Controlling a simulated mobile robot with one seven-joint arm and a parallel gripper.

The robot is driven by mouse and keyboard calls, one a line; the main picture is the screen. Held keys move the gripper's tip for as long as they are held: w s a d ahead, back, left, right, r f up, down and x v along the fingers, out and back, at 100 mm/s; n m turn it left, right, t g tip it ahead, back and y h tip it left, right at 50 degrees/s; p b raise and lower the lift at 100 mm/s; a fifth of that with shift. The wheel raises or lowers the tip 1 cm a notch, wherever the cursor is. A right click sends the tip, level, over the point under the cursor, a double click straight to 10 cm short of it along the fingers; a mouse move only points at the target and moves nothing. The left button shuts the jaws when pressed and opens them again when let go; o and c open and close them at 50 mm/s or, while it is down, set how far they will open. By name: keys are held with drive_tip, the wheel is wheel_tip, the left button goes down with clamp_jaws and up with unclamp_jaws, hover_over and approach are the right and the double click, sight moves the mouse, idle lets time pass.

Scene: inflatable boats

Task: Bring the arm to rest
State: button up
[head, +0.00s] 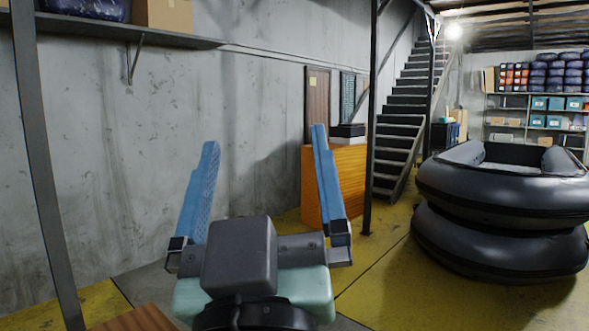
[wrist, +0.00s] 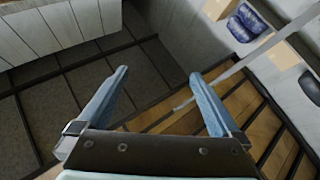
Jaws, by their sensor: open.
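My gripper (head: 264,150) is raised in the lower middle of the head view, with its two blue fingers wide apart and nothing between them. In the wrist view my gripper (wrist: 158,76) also shows open and empty, its fingers reaching up from the bottom edge. Neither finger appears to touch anything. The rest of my arm is mostly out of view.
Stacked dark inflatable boats (head: 503,210) stand at the right. An orange cabinet (head: 338,185) with boxes on top, a dark post (head: 371,120) and a staircase (head: 405,125) lie beyond my gripper. A wall shelf (head: 110,32) is at upper left. Yellow floor (head: 400,290) is clear before the boats.

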drive_tip(key=s+d+r+m+t+h, duration=0.1)
drive_tip(key=s+d+r+m+t, duration=0.1)
drive_tip(key=s+r, duration=0.3)
drive_tip(key=shift+d+r+m+t+h, duration=0.3)
drive_tip(key=shift+d+r+m+h, duration=0.1)
drive_tip(key=shift+d, duration=0.1)
drive_tip(key=shift+f, duration=0.1)
idle(0.6)
